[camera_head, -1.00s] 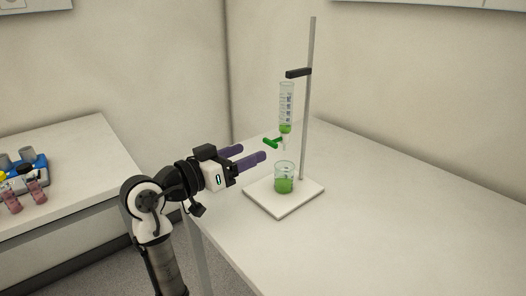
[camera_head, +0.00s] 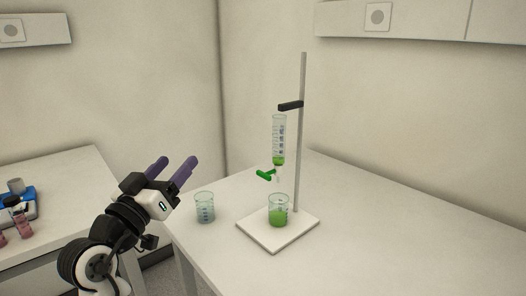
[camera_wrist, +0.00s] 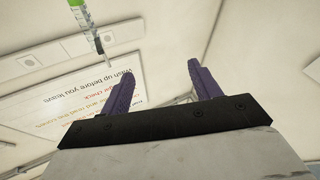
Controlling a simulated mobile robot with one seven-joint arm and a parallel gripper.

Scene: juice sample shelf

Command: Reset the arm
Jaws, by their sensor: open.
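My gripper (camera_head: 172,168) is open and empty, with two purple fingers pointing up and away. It is raised left of the burette stand, apart from everything on the table. In the wrist view my gripper (camera_wrist: 164,82) shows spread fingers with nothing between them. The camera there faces the wall and a sign (camera_wrist: 75,100) with coloured writing.
On the right table (camera_head: 400,250), a burette (camera_head: 279,140) with green liquid and a green stopcock hangs on a stand (camera_head: 302,130). A beaker (camera_head: 278,212) of green liquid stands below it. Another beaker (camera_head: 205,208) stands to its left. Pink-filled vessels (camera_head: 21,222) are at far left.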

